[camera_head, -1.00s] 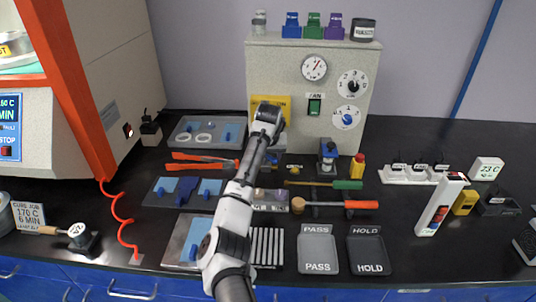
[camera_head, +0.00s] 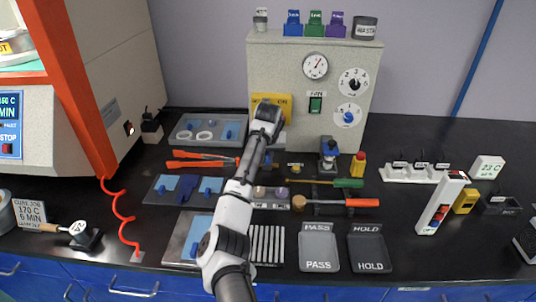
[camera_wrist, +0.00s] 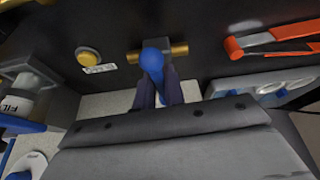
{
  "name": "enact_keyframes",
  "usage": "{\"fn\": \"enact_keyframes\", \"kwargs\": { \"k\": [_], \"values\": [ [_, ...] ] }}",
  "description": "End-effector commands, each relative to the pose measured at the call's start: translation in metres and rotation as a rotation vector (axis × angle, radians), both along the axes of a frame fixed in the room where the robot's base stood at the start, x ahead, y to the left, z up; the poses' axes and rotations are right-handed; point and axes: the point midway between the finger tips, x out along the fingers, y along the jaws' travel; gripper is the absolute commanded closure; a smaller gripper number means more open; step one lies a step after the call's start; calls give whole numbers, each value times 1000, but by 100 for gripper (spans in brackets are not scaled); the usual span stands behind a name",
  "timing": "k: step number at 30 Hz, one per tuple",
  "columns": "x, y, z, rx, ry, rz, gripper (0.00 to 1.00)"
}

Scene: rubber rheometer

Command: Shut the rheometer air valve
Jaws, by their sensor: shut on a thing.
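The air valve shows in the wrist view as a blue lever (camera_wrist: 152,60) on a brass pipe (camera_wrist: 178,50) with a grey block. My gripper (camera_wrist: 158,82) is shut on the blue lever, with dark fingers on either side of its lower part. The lever points from the pipe toward my gripper's palm. In the head view my arm reaches up the middle of the bench to the front of the beige cabinet (camera_head: 330,135), and its wrist and forearm hide most of the valve and my fingertips.
In the head view, PASS (camera_head: 318,247) and HOLD (camera_head: 369,249) trays stand at the front.

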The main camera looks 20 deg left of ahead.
Motion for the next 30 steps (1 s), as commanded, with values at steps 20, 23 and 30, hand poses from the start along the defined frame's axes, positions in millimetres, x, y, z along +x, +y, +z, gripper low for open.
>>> {"fn": "enact_keyframes", "kwargs": {
  "k": [20, 23, 30],
  "values": [
    [1, -8, 3, -7, -6, -388, 100],
    [0, -6, 3, -7, -6, -476, 100],
    [0, -5, 2, -4, -7, -671, 95]
  ]
}}
